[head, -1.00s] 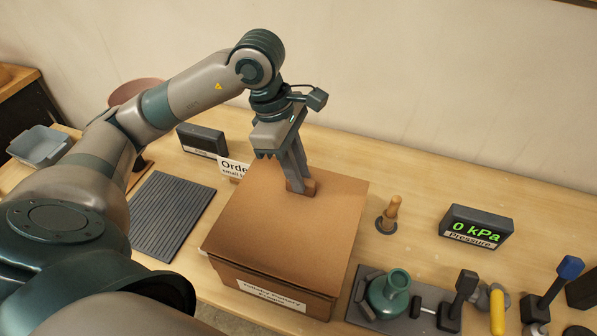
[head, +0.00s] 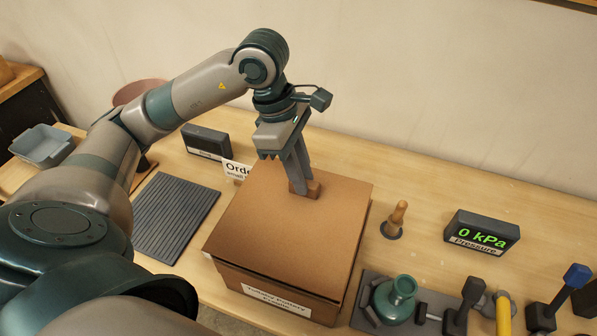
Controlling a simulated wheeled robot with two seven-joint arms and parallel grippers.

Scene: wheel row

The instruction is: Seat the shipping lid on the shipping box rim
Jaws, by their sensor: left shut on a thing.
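The shipping lid (head: 285,235) is a flat brown cardboard panel with a small block handle (head: 314,189) on top. It lies over the brown shipping box (head: 335,308), which has a white label on its front. The lid covers the box opening and hides most of the rim. A dark line shows under its front edge, and I cannot tell whether it is fully down. My left gripper (head: 303,188) points down and is shut on the lid's handle. My right gripper is not in view.
A ribbed dark mat (head: 175,217) lies left of the box. A wooden-handled stamp (head: 396,218), a pressure display (head: 481,232) and a tray with a green flask (head: 394,299) stand to the right. An order sign (head: 237,169) stands behind.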

